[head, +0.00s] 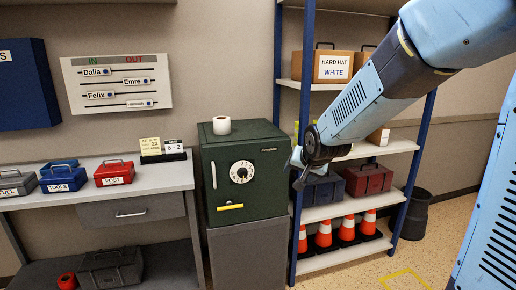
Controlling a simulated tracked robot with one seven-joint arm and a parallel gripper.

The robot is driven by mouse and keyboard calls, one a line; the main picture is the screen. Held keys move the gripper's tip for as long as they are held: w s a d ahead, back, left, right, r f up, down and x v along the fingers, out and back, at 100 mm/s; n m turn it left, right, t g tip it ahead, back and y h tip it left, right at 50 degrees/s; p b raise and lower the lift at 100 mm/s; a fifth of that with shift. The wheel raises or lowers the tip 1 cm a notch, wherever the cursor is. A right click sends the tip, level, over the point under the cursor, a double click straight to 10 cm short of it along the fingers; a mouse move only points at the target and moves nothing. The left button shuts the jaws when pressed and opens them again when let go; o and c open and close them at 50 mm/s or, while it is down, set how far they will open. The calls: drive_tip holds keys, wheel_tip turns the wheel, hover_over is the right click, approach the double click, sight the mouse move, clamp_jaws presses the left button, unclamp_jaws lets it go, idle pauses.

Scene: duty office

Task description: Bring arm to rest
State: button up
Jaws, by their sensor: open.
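My arm reaches in from the upper right, in front of the shelf unit, bent downward to the left. My gripper (298,172) is at its lower end, seen small and from the side, between the green safe (265,190) and the shelves. It is open, and no object shows in it. It appears in front of the safe's right edge; I cannot tell the distance between them.
A shelf unit (306,110) holds boxes, toolboxes and several orange cones (323,235). A dark bin (415,215) stands right; floor there is open.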

drive_tip(key=s+d+r+n+g, duration=0.1)
drive_tip(key=s+d+r, duration=0.1)
drive_tip(key=s, duration=0.7)
drive_tip(key=s+d+r+n+g+h, duration=0.1)
drive_tip(key=s+d+r, duration=0.2)
drive_tip(key=s, duration=0.6)
drive_tip(key=s+d+r+n+g, duration=0.1)
drive_tip(key=s+d+r, duration=0.1)
drive_tip(key=s+d, duration=0.4)
drive_tip(key=s, duration=0.3)
drive_tip(key=shift+r+h, duration=0.35)
drive_tip(key=shift+h, duration=0.05)
